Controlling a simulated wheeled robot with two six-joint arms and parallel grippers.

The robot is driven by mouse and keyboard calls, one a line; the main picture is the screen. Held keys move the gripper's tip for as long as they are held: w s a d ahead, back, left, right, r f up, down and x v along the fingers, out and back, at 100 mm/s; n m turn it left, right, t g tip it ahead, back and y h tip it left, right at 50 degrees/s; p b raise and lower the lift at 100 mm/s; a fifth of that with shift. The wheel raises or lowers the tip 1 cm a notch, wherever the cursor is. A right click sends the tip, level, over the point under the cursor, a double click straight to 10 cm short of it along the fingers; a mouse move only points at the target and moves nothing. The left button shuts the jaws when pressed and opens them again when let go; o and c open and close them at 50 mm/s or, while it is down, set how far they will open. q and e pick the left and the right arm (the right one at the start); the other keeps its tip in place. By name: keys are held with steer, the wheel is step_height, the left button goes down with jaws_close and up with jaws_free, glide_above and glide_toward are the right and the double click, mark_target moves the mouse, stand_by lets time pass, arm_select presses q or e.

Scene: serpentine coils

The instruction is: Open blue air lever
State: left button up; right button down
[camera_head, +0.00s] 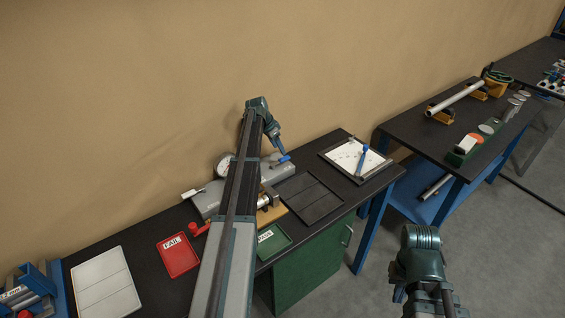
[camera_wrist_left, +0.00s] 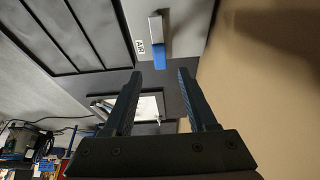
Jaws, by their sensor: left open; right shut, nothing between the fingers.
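The blue air lever (camera_head: 283,160) is on the grey fixture (camera_head: 285,173) at the back of the near bench. In the left wrist view the blue lever end (camera_wrist_left: 159,58) sits on a metal arm beside an AIR label (camera_wrist_left: 141,46). My left gripper (camera_head: 279,150) is over the fixture's right end, close to the lever. In its wrist view the left gripper (camera_wrist_left: 159,77) is open, with the lever end just ahead of the gap between its fingertips; I see no contact. My right gripper (camera_head: 398,293) is low at the right, shut and empty, partly hidden by its wrist.
A dial gauge (camera_head: 224,165) stands at the fixture's left. A red FAIL tray (camera_head: 178,257), a green tray (camera_head: 272,241) and a black tray (camera_head: 310,198) lie in front. A white board (camera_head: 345,158) is to the right. My left arm crosses above the bench.

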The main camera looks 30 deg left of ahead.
mark_target(284, 158)
arm_select(q)
steer(key=b+x, duration=0.4)
steer(key=x, duration=0.2)
steer(key=shift+b, duration=0.3)
jaws_close()
stand_by(1.1)
